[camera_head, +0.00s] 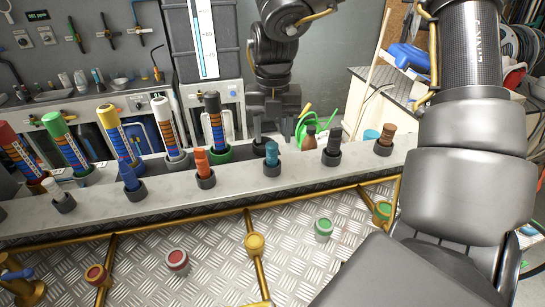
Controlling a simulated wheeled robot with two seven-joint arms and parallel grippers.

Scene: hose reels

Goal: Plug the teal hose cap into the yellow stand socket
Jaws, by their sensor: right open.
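The teal hose cap (271,153) stands upright in a dark ring holder on the grey ledge, in a row of coloured caps. My right gripper (273,137) points down from the top of the picture, open, with its dark fingers just above and around the top of the teal cap. I cannot tell whether it touches the cap. The yellow stand socket (254,244) sits on a brass pipe frame below the ledge, nearer to me. My left gripper is out of view.
An orange cap (204,163) stands left of the teal one, a black cap (334,141) and a brown cap (385,135) right of it. Tall coloured tubes line the ledge's back left.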

